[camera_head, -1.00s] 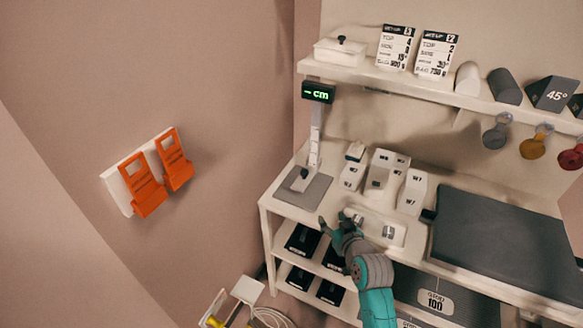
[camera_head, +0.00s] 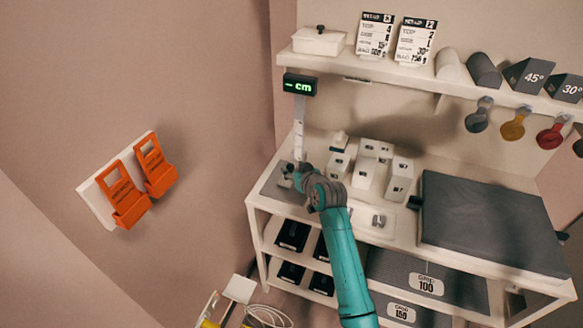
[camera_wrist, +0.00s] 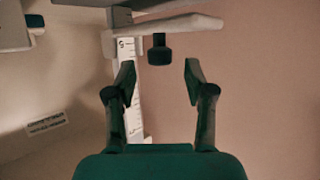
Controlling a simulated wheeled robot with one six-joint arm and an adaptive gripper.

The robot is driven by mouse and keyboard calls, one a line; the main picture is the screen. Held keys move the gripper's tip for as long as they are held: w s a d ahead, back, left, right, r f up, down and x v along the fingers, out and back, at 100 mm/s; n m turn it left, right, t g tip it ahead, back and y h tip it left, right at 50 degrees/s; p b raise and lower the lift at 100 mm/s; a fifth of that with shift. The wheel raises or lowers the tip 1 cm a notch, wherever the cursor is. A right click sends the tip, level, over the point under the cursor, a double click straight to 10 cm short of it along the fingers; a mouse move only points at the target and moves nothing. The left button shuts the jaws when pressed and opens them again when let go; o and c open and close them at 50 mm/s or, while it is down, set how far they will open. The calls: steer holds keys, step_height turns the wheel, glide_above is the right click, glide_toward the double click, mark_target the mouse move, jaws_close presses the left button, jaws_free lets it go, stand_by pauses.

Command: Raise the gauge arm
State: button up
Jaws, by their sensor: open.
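The gauge stands at the left end of the white table. Its white post (camera_head: 299,130) carries a black display (camera_head: 299,84) reading "– cm" in green, and a grey base plate (camera_head: 270,186) lies at its foot. In the wrist view the post (camera_wrist: 128,55) shows a printed scale. The pale gauge arm (camera_wrist: 180,26) juts right from it with a dark knob (camera_wrist: 160,47) underneath. My gripper (camera_head: 288,173) is at the low part of the gauge and hides the arm there. Its fingers (camera_wrist: 159,80) are open and empty, with the knob beyond the gap between them.
Several white blocks (camera_head: 364,172) stand right of the gauge, then a large dark slab (camera_head: 490,220). A shelf (camera_head: 420,80) above holds a lidded box (camera_head: 319,41), cards and grey blocks. Orange holders (camera_head: 122,196) hang on the left wall.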

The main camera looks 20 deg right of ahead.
mark_target(292, 167)
steer(key=shift+x, duration=1.25)
jaws_close()
